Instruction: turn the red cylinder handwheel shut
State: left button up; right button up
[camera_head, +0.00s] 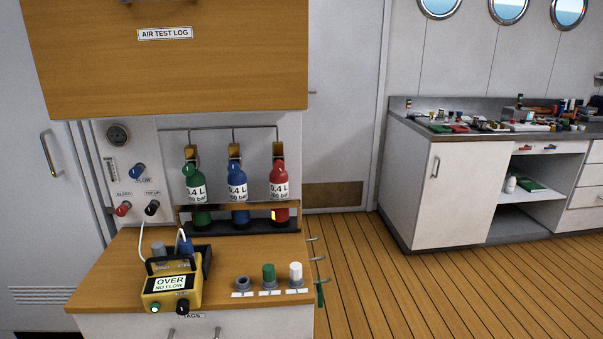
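The red cylinder (279,185) stands upright at the right end of a row of three in a rack on the wooden counter, labelled "0,4 L". Its handwheel seems to be the small part at its top (278,163), partly covered by a brass-coloured fitting (278,150); its position is too small to tell. A blue cylinder (238,202) stands in the middle and a green cylinder (195,213) at the left. Neither of my grippers is in view.
A yellow meter (171,292) reading "OVER NO FLOW" sits on the counter (225,261) before the rack. Several small fittings (269,273) stand at right. A wooden cabinet (165,70) overhangs the cylinders. The plank floor (360,270) is clear. A cluttered bench (440,190) stands right.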

aim_at(278, 167)
jog(key=z, duration=0.95)
jog(key=i, duration=0.55)
jog(key=z, duration=0.05)
